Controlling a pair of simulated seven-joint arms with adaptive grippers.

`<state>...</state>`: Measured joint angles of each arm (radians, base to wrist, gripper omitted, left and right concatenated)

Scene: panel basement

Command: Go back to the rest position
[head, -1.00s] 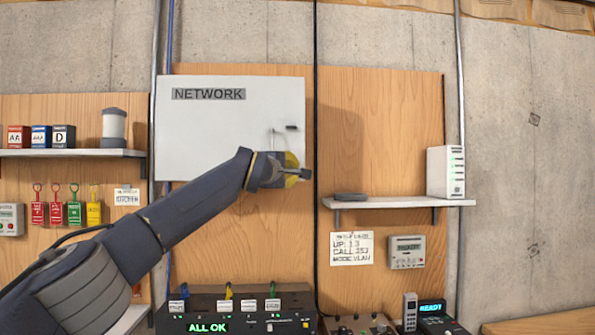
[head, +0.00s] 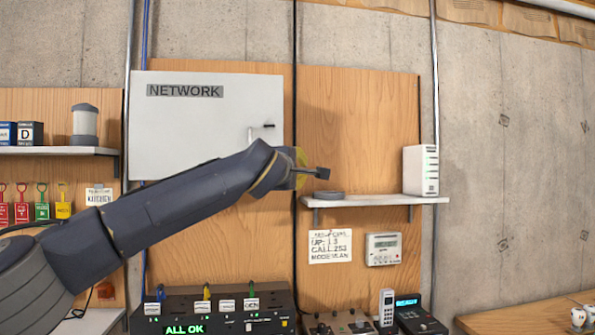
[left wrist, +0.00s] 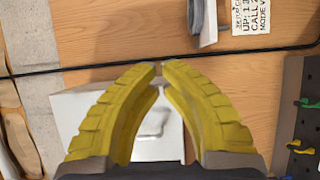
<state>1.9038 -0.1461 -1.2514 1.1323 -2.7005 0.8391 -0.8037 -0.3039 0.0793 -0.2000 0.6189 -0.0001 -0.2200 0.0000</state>
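My left gripper (head: 318,173) is in front of the wooden panel in the head view, just right of the white NETWORK cabinet (head: 190,125). In the left wrist view, its yellow fingers (left wrist: 160,67) curve together with their tips meeting. Nothing shows held between them. The cabinet (left wrist: 80,107) shows behind the fingers in that view, and its door looks closed. My right gripper is in neither view.
A shelf (head: 375,200) with a grey disc (head: 330,195) and a white device (head: 420,170) is right of the gripper. An ALL OK console (head: 220,312) stands below. A black cable (head: 296,230) runs vertically.

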